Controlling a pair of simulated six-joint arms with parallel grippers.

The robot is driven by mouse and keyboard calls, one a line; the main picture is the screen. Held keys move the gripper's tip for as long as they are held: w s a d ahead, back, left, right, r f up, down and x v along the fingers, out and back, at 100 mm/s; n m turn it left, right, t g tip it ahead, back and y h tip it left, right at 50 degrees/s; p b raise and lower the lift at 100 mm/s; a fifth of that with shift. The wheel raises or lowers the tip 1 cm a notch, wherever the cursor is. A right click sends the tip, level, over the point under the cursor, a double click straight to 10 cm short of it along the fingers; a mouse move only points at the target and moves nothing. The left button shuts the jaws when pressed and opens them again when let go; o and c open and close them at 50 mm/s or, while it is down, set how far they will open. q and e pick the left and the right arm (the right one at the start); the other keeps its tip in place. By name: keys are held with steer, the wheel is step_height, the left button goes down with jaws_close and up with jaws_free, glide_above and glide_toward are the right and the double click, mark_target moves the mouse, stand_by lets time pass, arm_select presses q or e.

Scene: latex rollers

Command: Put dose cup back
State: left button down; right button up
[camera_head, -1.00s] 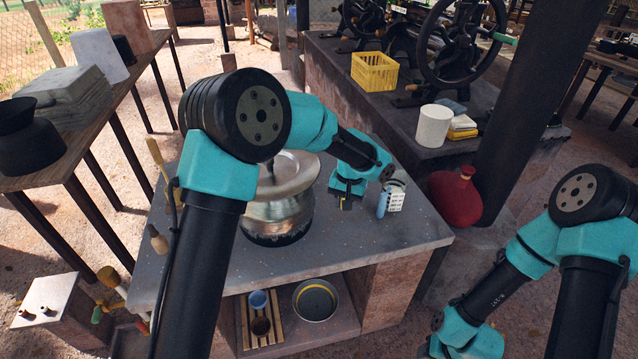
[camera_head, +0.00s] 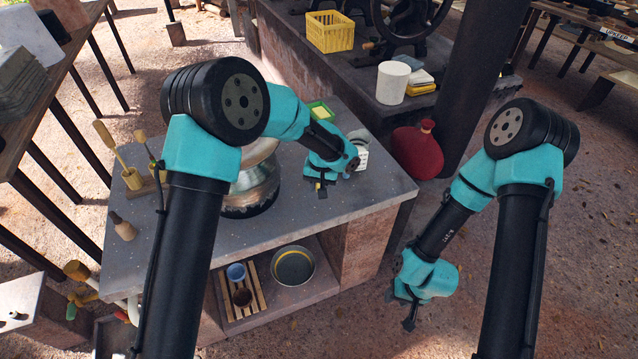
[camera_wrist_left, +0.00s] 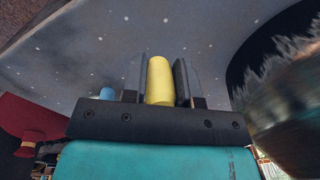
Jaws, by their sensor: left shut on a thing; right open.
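My left gripper (camera_head: 321,188) is above the grey counter (camera_head: 360,190), right of a metal pot (camera_head: 252,185). In the left wrist view its fingers (camera_wrist_left: 160,82) are shut on a small yellow cylinder (camera_wrist_left: 160,80). A bit of yellow shows at the fingertips in the head view. I cannot tell whether this is the dose cup. A blue cup (camera_head: 236,271) and a brown cup (camera_head: 242,297) stand on a slatted wooden rack (camera_head: 258,285) on the lower shelf. My right gripper (camera_head: 401,308) is open and empty, low in front of the counter's right side.
A round bowl (camera_head: 294,266) stands right of the rack. A red vessel (camera_head: 417,150) stands beyond the counter's right end. A white perforated object (camera_head: 361,160) is partly hidden behind my left gripper. The counter's front right is clear.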

arm_select(q)
glide_above(318, 206)
steer(key=shift+d+f, duration=0.2)
steer(key=shift+f, duration=2.15)
steer(key=shift+f, duration=0.6)
steer(key=c, duration=0.8)
jaws_free()
step_height(318, 206, up, 17)
steer(key=d, duration=0.1)
steer(key=shift+d+r, duration=0.15)
steer(key=shift+s, duration=0.15)
